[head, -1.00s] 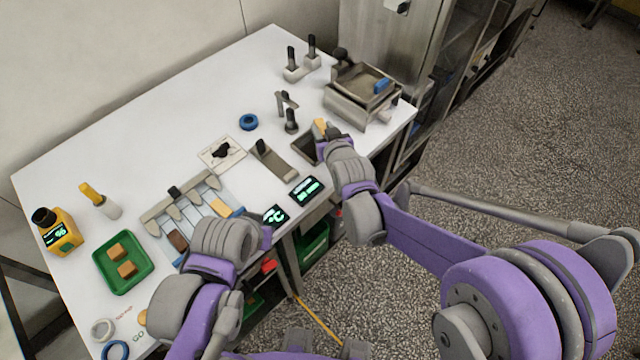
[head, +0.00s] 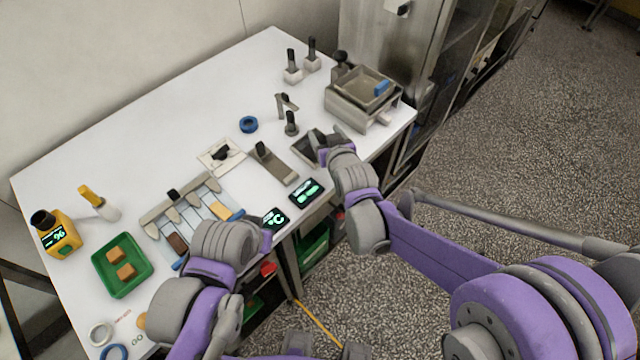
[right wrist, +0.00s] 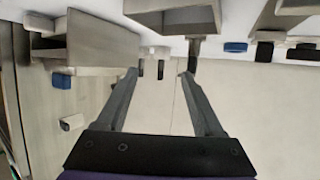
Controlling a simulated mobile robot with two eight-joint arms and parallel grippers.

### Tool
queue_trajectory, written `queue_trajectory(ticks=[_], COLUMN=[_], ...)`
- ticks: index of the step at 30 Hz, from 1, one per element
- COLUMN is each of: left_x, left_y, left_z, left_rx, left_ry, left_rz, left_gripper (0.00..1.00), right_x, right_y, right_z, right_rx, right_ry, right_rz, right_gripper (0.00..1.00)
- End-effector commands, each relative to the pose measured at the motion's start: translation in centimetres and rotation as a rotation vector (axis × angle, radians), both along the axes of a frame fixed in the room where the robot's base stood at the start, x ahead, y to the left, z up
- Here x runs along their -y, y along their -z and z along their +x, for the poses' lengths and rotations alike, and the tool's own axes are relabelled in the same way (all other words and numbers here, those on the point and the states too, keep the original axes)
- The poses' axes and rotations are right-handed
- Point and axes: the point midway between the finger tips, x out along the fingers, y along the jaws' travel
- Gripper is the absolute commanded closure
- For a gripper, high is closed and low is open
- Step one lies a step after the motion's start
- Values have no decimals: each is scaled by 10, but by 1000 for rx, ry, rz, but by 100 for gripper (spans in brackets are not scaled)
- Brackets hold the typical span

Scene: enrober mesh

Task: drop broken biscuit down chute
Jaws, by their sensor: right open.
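My right gripper (head: 328,141) is over the near edge of the grey metal chute (head: 308,150), a box with a dark opening near the table's front right. In the right wrist view the gripper (right wrist: 159,76) has its two fingers spread wide with nothing between them. The chute's grey box (right wrist: 172,20) appears to show at the top of that view, ahead of the fingers. I see no broken biscuit at the gripper; the chute's inside is mostly hidden. My left arm's wrist (head: 228,240) is over the front edge of the table, and its fingers are hidden.
A green tray (head: 146,277) with two brown pieces is at left. A slotted rack (head: 150,213) holds bars in the middle. A metal machine (head: 352,113) stands at back right, a blue ring (head: 248,124) behind the chute. Two small displays (head: 307,191) line the front edge.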

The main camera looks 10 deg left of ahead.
Motion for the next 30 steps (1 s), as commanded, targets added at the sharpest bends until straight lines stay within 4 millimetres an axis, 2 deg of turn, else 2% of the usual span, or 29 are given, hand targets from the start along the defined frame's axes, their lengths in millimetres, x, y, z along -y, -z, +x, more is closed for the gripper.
queue_trajectory(ticks=[9, 15, 21, 30], left_x=[0, 0, 0, 0], left_y=[1, 0, -1, -1], left_z=[-1, 0, 0, 0], left_rx=[-1, 0, 0, 0], left_ry=[0, 0, 0, 0], left_rz=[0, 0, 0, 0], left_gripper=[100, 100, 100, 100], right_x=[24, 35, 38, 38], right_y=[-23, -32, -35, -35], right_z=[-50, -70, -77, -77], right_rx=[0, 0, 0, 0], right_ry=[0, 0, 0, 0], right_rz=[0, 0, 0, 0], right_gripper=[31, 31, 31, 31])
